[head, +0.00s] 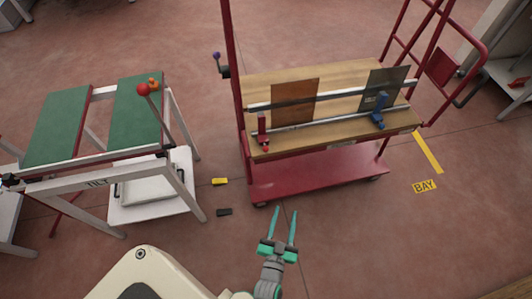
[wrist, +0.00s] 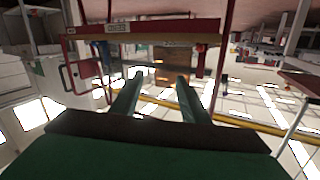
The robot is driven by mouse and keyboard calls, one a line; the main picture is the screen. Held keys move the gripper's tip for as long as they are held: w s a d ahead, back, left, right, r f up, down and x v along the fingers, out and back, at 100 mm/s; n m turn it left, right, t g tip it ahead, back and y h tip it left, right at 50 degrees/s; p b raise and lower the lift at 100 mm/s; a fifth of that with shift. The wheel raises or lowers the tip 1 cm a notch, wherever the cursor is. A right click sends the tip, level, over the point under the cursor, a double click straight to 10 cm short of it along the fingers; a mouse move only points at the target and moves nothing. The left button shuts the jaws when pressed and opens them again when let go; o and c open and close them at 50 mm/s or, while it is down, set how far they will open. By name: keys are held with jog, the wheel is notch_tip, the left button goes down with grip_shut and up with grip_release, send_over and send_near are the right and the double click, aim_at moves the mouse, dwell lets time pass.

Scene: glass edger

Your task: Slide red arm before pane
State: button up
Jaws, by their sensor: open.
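The red arm (head: 262,132) is a small upright red piece on the rail at the left end of the trolley's wooden deck (head: 345,80). A brown pane (head: 295,101) stands behind the rails, to the right of the red arm. A darker grey pane (head: 383,90) stands further right, with a blue arm (head: 378,112) in front of it. My gripper (head: 284,224) is open and empty, low in front of the trolley and apart from it. In the wrist view its two fingers (wrist: 154,95) are spread, with the trolley beyond.
A tilting table with green pads (head: 57,128) and a red-knobbed lever (head: 143,90) stands at the left. A yellow block (head: 219,181) and a dark block (head: 224,212) lie on the floor between. Floor right of my gripper is clear, towards the BAY marking (head: 425,186).

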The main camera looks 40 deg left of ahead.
aim_at(266, 152)
jog(key=w+a+f+y, duration=0.1)
jog(key=w+a, duration=0.5)
jog(key=a, duration=0.1)
jog(key=w+a+f+n+g+y, duration=0.1)
jog(key=w+a, duration=0.6)
jog(key=a, duration=0.1)
jog(key=w+a+f+n+y, duration=0.1)
jog(key=w+a+y, duration=0.1)
jog(key=w+a, duration=0.4)
jog(key=shift+w+a+f+g, duration=0.1)
jog(key=shift+w+a+g, duration=0.05)
jog(key=shift+a, duration=0.25)
jog(key=shift+w+a+g, duration=0.1)
jog(key=shift+a+g, duration=0.05)
jog(key=shift+a, duration=0.2)
jog(key=shift+c, duration=0.5)
grip_shut()
